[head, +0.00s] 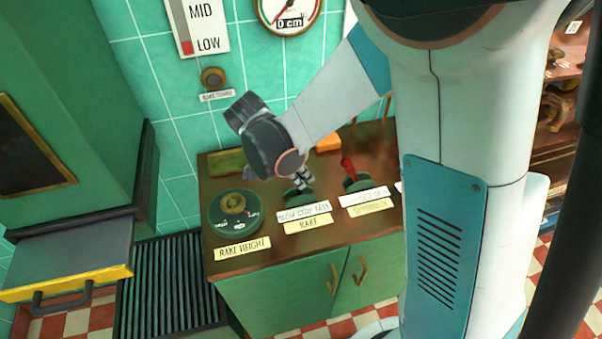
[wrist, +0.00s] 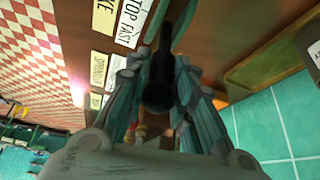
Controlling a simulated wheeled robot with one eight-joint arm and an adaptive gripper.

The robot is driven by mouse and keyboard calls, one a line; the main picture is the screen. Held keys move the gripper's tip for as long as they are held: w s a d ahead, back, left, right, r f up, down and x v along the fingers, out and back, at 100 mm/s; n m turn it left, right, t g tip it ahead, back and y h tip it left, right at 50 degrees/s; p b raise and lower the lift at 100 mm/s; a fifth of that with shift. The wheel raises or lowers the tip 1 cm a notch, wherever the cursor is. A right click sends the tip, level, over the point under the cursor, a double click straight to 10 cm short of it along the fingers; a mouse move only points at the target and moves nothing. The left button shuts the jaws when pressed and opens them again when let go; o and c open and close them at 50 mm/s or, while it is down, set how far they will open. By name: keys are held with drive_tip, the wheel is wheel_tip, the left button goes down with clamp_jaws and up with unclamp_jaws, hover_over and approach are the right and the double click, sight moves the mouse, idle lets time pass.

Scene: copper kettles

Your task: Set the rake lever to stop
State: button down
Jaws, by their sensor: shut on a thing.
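The rake lever's round dark base (head: 292,196) stands on the wooden counter behind a "SLOW STOP FAST" label (head: 304,212) and a yellow "RAKE" label (head: 308,225). My gripper (head: 303,180) reaches down onto this lever and hides most of it in the head view. In the wrist view the lever's black handle (wrist: 158,80) lies between the two fingers of my gripper (wrist: 160,95), which is shut on it. Which label word the lever points at cannot be told.
A red-handled lever (head: 348,168) with its own labels stands close to the right. A round "RAKE HEIGHT" dial (head: 235,210) sits to the left. The wooden counter (head: 222,265) tops a green cabinet against the tiled wall. An orange block (head: 328,142) lies at the back.

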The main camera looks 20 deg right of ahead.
drive_tip(key=c, duration=1.3)
unclamp_jaws()
drive_tip(key=shift+c, duration=0.2)
drive_tip(key=v, duration=0.7)
drive_tip(key=shift+r, duration=0.25)
